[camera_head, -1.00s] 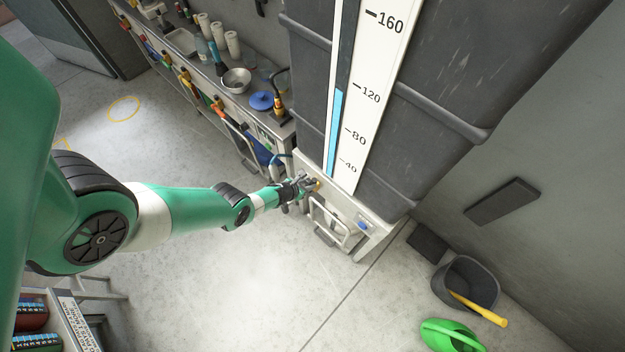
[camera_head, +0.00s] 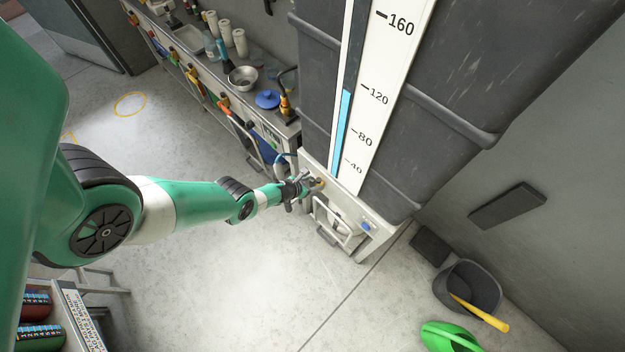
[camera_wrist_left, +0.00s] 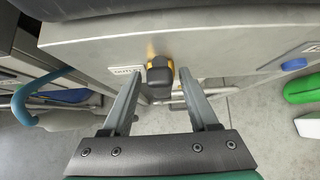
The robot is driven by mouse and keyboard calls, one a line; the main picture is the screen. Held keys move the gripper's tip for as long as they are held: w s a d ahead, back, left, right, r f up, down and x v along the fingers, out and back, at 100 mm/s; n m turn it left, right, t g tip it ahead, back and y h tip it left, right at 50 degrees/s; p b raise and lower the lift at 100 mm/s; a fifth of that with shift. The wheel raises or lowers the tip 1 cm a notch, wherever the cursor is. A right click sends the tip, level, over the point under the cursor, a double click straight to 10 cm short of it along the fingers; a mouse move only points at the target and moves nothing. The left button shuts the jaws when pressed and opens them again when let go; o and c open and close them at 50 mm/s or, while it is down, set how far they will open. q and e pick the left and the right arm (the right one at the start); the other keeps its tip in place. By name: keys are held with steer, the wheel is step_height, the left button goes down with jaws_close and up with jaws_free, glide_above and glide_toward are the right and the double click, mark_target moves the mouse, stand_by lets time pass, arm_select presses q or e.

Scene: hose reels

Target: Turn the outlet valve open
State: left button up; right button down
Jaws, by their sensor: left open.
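The outlet valve (camera_wrist_left: 160,77) has a dark handle with yellow parts and sits on the front of the grey metal base (camera_wrist_left: 220,45), in the upper middle of the left wrist view. A small label (camera_wrist_left: 126,69) is beside it. My left gripper (camera_wrist_left: 165,92) is open, with one finger on each side of the valve handle; I cannot tell whether either touches it. In the head view my left gripper (camera_head: 303,186) is at the base's left front, where it mostly hides the valve. My right gripper is in neither view.
A large dark tank (camera_head: 440,80) with a level scale (camera_head: 373,100) stands above the base. A blue knob (camera_head: 367,226) is farther right on the base. A workbench (camera_head: 215,80) stands at left. A black bucket (camera_head: 470,283) and a green item (camera_head: 450,336) are on the floor at right.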

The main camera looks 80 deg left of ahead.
arm_select(q)
steer(key=p+v, duration=1.1)
steer(key=shift+s+r, duration=0.2)
steer(key=shift+s, duration=0.05)
steer(key=shift+d, duration=0.1)
